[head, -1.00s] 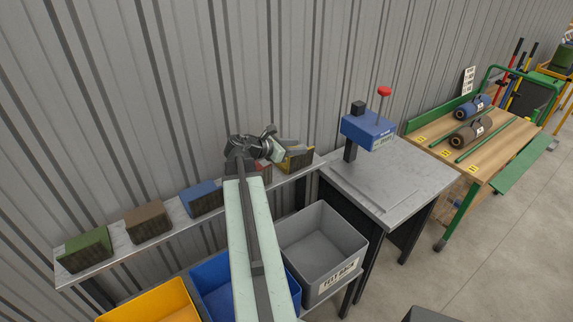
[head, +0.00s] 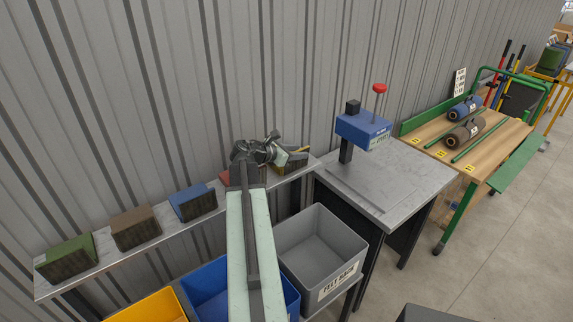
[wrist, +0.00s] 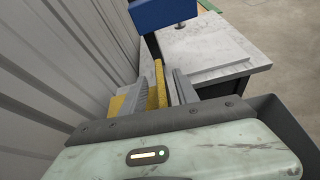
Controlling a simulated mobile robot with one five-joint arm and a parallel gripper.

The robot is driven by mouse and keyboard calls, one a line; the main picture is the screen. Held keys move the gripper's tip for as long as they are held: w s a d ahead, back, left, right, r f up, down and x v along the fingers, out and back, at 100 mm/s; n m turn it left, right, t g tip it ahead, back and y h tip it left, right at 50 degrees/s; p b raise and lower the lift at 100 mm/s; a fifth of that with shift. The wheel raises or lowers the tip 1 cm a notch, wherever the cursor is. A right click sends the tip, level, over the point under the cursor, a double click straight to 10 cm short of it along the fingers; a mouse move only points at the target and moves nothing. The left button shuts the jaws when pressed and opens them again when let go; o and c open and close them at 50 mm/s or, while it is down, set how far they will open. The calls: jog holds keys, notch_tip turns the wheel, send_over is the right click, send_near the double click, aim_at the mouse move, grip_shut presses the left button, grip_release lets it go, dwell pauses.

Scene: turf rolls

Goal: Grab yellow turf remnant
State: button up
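The yellow turf remnant (head: 301,151) sits at the right end of the narrow wall shelf, partly hidden by my gripper (head: 281,155). In the wrist view my gripper (wrist: 156,90) has its two grey fingers apart, with an upright strip of the yellow turf remnant (wrist: 158,80) between them. More yellow shows left of the left finger. A gap shows between the strip and the right finger. Whether the left finger touches the turf I cannot tell.
Green (head: 66,258), brown (head: 136,228), blue (head: 193,202) and red (head: 226,178) remnants stand along the shelf (head: 100,245). Yellow (head: 150,307), blue (head: 205,285) and grey bins (head: 320,250) are below. A metal table (head: 400,180) with a blue press (head: 362,128) stands to the right.

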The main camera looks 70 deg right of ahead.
jog(key=shift+s+d+f, duration=0.25)
jog(key=shift+s+d, duration=0.05)
jog(key=shift+d, duration=0.2)
grip_shut()
dwell(1.0)
